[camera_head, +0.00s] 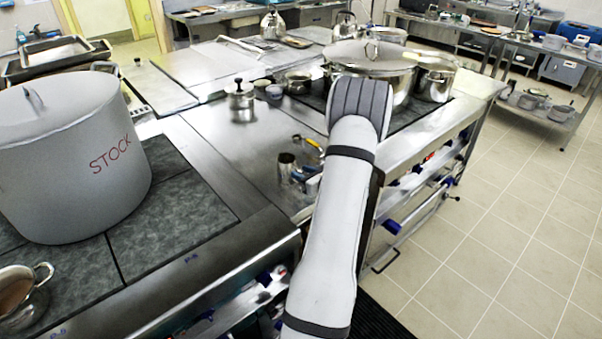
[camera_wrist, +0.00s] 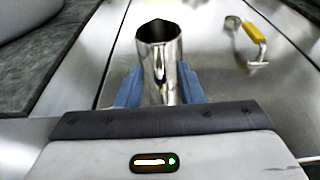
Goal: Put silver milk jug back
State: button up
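The silver milk jug (camera_wrist: 160,68) is a shiny metal cup with an open top, upright between the two blue fingers of my gripper (camera_wrist: 160,88) in the wrist view. A finger lies against each side of it, with no clear gap, so my gripper looks shut on it. In the head view the jug (camera_head: 286,168) shows at the steel counter beside my gripper (camera_head: 303,177), left of my arm. Its lower part is hidden, and I cannot tell whether its base touches the counter.
A yellow-handled tool (camera_wrist: 248,40) lies right of the jug. A large grey stockpot (camera_head: 70,150) stands on the left hob. A lidded pot (camera_head: 375,60) and a smaller pot (camera_head: 436,82) stand behind my arm. A small lidded pot (camera_head: 241,100) is farther back. Bare counter (camera_head: 215,130) lies left of the jug.

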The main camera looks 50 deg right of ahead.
jog(key=b+v, duration=0.2)
jog(key=v, duration=0.9)
jog(key=w+a+r+n+g+y, duration=0.25)
jog(key=a+n, duration=0.35)
jog(key=a, duration=0.4)
jog(key=w+a+r+n+g+y, duration=0.25)
jog(key=a+n+y, duration=0.2)
jog(key=a, duration=0.55)
jog(key=w+a+r+n+g+y, duration=0.2)
jog(key=a+r+n+g, duration=0.1)
jog(key=a+n, duration=0.55)
jog(key=s+a+r+n+g+h, duration=0.2)
jog(key=s+a+r+n+h, duration=0.1)
jog(key=s+a+n, duration=0.4)
jog(key=s+a+r+n+g+h, duration=0.2)
jog(key=s+a+n+h, duration=0.2)
jog(key=s+a+n, duration=0.3)
jog(key=n, duration=0.4)
jog(key=shift+a+r, duration=0.35)
jog(key=shift+a, duration=0.05)
